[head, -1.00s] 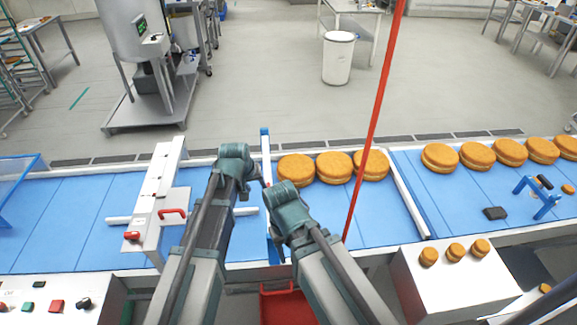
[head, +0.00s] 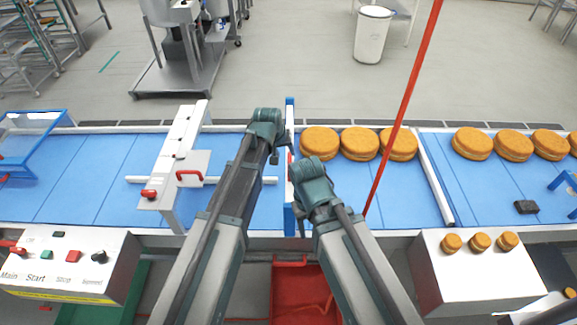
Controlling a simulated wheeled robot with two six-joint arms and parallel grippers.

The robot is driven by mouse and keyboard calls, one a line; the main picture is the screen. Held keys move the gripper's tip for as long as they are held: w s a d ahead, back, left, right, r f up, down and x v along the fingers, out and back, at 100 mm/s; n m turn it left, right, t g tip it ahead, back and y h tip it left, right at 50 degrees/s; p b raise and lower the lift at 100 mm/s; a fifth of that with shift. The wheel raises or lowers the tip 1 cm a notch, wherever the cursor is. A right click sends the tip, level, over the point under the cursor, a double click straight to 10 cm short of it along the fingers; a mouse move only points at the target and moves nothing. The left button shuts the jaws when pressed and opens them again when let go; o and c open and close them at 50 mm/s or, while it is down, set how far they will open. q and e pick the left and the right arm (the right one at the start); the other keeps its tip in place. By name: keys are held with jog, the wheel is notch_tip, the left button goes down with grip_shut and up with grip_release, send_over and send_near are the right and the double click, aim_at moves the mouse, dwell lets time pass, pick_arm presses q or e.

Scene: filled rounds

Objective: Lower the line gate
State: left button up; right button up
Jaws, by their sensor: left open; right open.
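A blue gate (head: 289,108) stands across the blue conveyor belt, seen nearly edge-on as a narrow upright strip. My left gripper (head: 272,150) is just left of the gate, over the belt, and open. My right gripper (head: 303,203) is just right of the gate, closer to the belt's near edge, and open. The wrists hide most of the fingers, so I cannot tell whether either touches the gate. Several filled rounds (head: 320,141) sit in a row on the belt right of the gate.
A white station with a red handle (head: 189,175) spans the belt on the left. A button box (head: 75,285) stands front left. A red bin (head: 297,285) is below the belt's near edge. A thin red pole (head: 405,100) slants up right of the gate.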

aim_at(289, 161)
pick_arm(q)
jog(key=b+x, duration=0.6)
jog(key=x, duration=0.1)
jog(key=shift+w+f, duration=0.15)
jog(key=shift+f, duration=0.2)
grip_shut()
dwell(1.0)
